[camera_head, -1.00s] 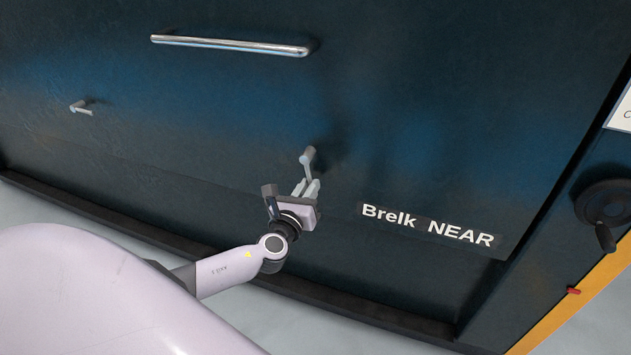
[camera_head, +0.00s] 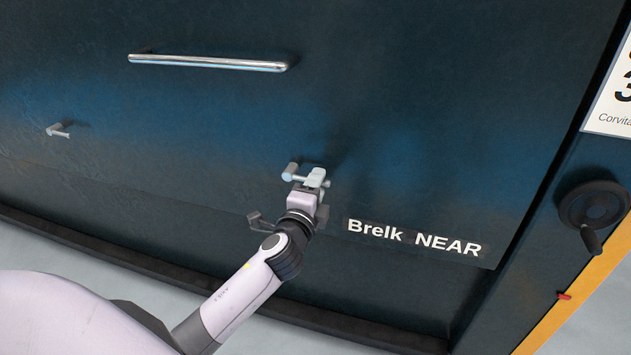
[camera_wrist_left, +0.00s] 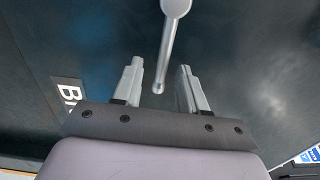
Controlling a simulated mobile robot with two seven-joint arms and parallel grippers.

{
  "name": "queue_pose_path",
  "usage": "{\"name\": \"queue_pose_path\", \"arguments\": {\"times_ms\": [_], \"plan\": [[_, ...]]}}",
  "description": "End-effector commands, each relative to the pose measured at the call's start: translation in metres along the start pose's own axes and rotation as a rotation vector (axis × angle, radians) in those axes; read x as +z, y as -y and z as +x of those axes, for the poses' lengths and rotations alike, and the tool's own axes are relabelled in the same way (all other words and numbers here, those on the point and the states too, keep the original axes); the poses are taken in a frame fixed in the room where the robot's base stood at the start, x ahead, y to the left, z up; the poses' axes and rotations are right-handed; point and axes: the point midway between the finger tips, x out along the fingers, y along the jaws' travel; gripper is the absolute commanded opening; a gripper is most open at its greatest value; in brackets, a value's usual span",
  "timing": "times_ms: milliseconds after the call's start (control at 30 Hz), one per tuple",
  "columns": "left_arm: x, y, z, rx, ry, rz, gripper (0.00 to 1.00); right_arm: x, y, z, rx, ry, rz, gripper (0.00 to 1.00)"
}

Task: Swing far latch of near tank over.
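The near tank's dark panel (camera_head: 420,130) carries the label "Brelk NEAR" (camera_head: 414,238). A grey latch (camera_head: 290,172) sticks out of it left of and above that label, its lever pointing right. My left gripper (camera_head: 314,182) is at this lever with its fingers apart, partly hiding it. In the left wrist view the lever (camera_wrist_left: 167,50) reaches into the gap between the open fingers (camera_wrist_left: 160,85), with visible space on both sides. A second small latch (camera_head: 58,130) is at the far left of the panel, clear of the gripper. My right gripper is not in view.
A chrome bar handle (camera_head: 207,63) runs across the panel above the latches. A black handwheel (camera_head: 594,205) stands out at the right, near a yellow edge (camera_head: 575,298) and a white sign (camera_head: 612,100). The panel around the gripper is otherwise clear.

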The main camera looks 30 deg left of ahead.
Motion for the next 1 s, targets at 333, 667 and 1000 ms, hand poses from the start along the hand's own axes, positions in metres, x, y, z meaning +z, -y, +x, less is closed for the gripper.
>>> {"name": "queue_pose_path", "arguments": {"times_ms": [333,667,1000], "plan": [[0.000,-0.001,-0.008,0.003,-0.001,0.006,0.41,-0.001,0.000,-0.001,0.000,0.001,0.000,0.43],[0.000,-0.001,-0.042,0.002,-0.001,0.007,0.41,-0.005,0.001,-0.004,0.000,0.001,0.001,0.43],[0.000,-0.001,-0.060,0.001,0.000,0.008,0.41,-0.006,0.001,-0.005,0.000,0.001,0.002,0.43]]}}
